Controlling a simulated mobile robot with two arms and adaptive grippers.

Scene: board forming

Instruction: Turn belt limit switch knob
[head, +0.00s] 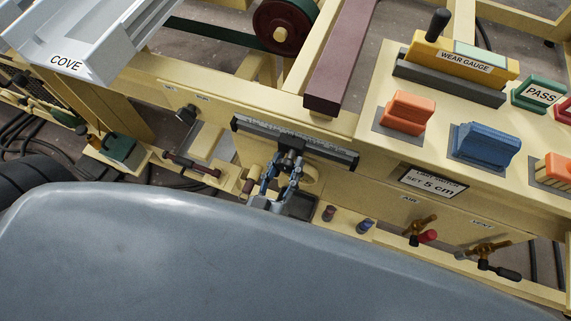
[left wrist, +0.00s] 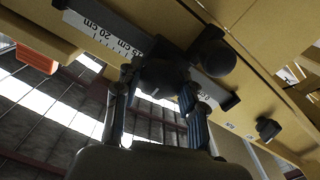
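The belt limit switch is a dark rail with a pale scale (head: 325,149) on the yellow machine frame. Its scale (left wrist: 105,35) shows cm marks in the left wrist view. A dark knob (left wrist: 163,78) with a short white mark sits on the rail. My left gripper (head: 283,168) is at the rail in the head view. In the left wrist view its fingertips (left wrist: 158,88) lie on either side of the knob, close to it; whether both press on it is unclear. My right gripper is not in view.
A sign (head: 433,181) reads "SET 5 cm". Another round dark part (left wrist: 212,52) stands beside the knob.

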